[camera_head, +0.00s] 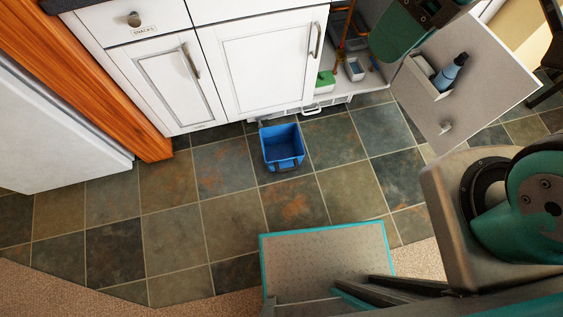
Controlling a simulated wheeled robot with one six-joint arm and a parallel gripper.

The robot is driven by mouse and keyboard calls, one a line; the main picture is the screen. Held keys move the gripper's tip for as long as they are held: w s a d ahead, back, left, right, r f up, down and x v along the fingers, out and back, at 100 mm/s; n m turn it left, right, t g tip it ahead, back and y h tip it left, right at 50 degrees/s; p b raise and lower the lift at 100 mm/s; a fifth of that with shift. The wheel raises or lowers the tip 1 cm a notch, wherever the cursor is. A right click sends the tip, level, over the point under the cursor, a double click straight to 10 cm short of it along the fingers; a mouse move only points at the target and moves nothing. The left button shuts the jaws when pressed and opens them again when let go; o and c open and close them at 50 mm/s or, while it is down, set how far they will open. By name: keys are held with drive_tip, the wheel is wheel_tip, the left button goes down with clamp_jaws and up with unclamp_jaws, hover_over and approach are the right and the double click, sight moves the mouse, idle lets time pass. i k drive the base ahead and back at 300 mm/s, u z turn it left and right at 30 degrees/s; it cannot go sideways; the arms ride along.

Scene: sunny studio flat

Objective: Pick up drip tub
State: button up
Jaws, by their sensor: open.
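A small grey-blue open tub (354,69), which looks like the drip tub, sits on the floor of the open under-sink cabinet (372,82), below orange-brown pipes (345,28). It stands to the right of a green-and-white item (325,82). Part of my teal arm hangs over the cabinet's upper right and hides some of its inside. My gripper's fingers do not show in this view.
The open cabinet door (490,75) carries a holder with a blue bottle (450,72). A blue bin (283,147) with a dark handle stands on the tiles before the closed cabinets. The tiled floor (215,205) around it is clear.

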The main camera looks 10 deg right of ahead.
sight(355, 72)
drive_tip(key=z, duration=0.45)
drive_tip(key=k, duration=1.45)
drive_tip(key=z, duration=0.85)
drive_tip(key=i, duration=1.45)
drive_tip(key=u, duration=0.95)
drive_tip(key=i, duration=0.5)
drive_tip(key=u, duration=0.55)
